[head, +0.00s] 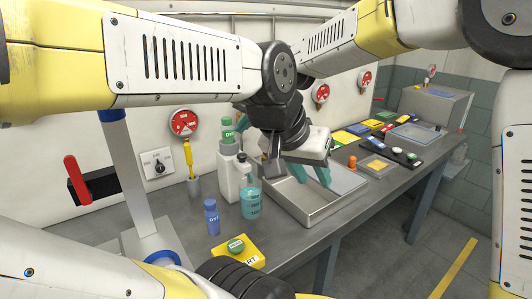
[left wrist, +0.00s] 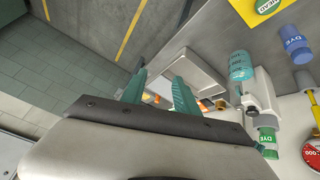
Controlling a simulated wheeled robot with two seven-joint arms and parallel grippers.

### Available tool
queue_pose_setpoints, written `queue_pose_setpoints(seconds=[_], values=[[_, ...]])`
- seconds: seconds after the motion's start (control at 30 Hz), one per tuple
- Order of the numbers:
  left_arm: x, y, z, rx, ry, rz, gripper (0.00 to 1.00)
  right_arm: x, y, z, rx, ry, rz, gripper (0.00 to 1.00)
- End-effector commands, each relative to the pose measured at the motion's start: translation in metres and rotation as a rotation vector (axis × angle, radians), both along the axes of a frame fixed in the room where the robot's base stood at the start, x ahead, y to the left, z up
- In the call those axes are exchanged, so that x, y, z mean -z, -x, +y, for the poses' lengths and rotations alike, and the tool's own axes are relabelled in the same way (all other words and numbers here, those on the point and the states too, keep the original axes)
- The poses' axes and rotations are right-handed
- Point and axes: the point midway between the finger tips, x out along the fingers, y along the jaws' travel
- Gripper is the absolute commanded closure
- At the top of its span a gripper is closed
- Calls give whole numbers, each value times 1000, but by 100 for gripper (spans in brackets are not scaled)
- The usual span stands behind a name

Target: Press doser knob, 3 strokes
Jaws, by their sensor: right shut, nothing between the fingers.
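The white doser (head: 229,172) stands upright on the bench, with a green top piece (head: 228,123) and a white label. My right gripper (head: 241,123) is shut and empty, close beside the green top and partly hidden by my left arm. My left gripper (head: 299,172) is open and empty above the metal tray; its teal fingers (left wrist: 158,88) are apart in its wrist view.
The metal tray (head: 285,214) lies right of the doser. A blue bottle (head: 211,217) and a yellow block with a green button (head: 237,252) stand in front. A yellow-handled tool (head: 189,160) stands in a cup behind. Gauges (head: 184,122) line the wall.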

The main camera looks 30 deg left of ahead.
Motion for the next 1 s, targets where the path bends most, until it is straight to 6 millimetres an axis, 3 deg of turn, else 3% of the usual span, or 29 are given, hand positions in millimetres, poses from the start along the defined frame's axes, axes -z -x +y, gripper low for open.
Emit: queue_pose_setpoints(seconds=[0.47,0.67,1.0], values=[[0,0,0,0,0,0,64,0,0,0,0,0,0,100],[0,0,0,0,0,0,99,0,0,0,0,0,0,100],[0,0,0,0,0,0,100,0,0,0,0,0,0,100]])
